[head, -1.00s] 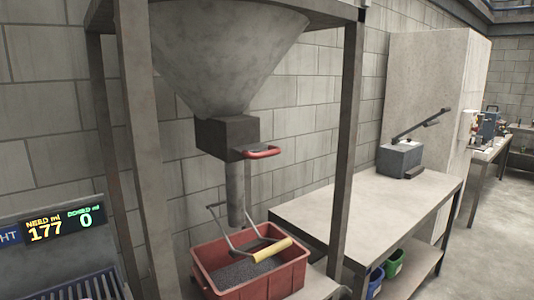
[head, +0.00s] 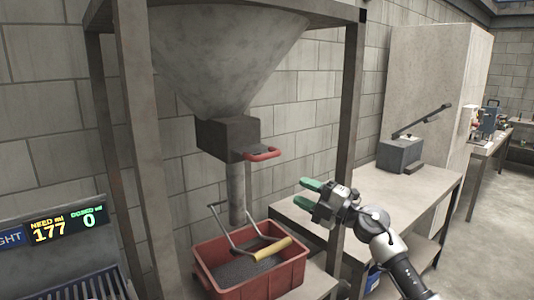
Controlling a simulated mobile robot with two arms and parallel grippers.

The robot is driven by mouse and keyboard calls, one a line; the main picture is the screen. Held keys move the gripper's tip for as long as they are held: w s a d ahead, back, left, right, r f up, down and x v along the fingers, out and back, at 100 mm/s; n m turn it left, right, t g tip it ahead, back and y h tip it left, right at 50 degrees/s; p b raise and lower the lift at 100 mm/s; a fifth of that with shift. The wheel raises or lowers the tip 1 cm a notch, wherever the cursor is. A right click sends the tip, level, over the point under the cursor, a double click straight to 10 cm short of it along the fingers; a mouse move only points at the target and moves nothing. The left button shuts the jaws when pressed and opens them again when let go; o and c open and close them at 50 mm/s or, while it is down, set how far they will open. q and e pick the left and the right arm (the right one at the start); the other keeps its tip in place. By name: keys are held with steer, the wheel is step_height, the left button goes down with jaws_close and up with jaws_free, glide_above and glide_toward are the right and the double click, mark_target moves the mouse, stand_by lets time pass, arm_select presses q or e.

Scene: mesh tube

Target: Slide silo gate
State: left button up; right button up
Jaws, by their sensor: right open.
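The grey conical silo (head: 225,65) hangs in a metal frame. Below it is a dark gate box (head: 225,138) with a red handle (head: 263,154) sticking out to the right. A grey spout tube (head: 236,193) drops from the box toward a red bin (head: 257,285) holding dark grey granules and a hinged handle with a yellow grip (head: 272,249). My right gripper (head: 306,193), with green fingertips, is open and empty, below and to the right of the red handle, apart from it. My left gripper is out of view.
A frame post (head: 352,120) stands just behind my right gripper. A workbench (head: 430,185) with a grey lever device (head: 400,154) is at the right. A display (head: 65,226) at the lower left reads NEED ml 177 and a green 0.

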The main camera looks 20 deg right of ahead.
mark_target(270, 158)
step_height(270, 158, up, 7)
steer(key=s+n+g, duration=0.1)
steer(key=s+n, duration=0.1)
steer(key=n, duration=0.1)
steer(key=shift+y, duration=0.3)
steer(key=p+x, duration=0.1)
steer(key=x, duration=0.2)
steer(key=p+x, duration=0.1)
steer(key=x, duration=0.2)
steer(key=p+x, duration=0.1)
steer(key=x, duration=0.3)
steer(key=shift+a+f, duration=0.3)
steer(key=shift+f, duration=0.05)
steer(key=shift+w+a, duration=0.3)
jaws_close()
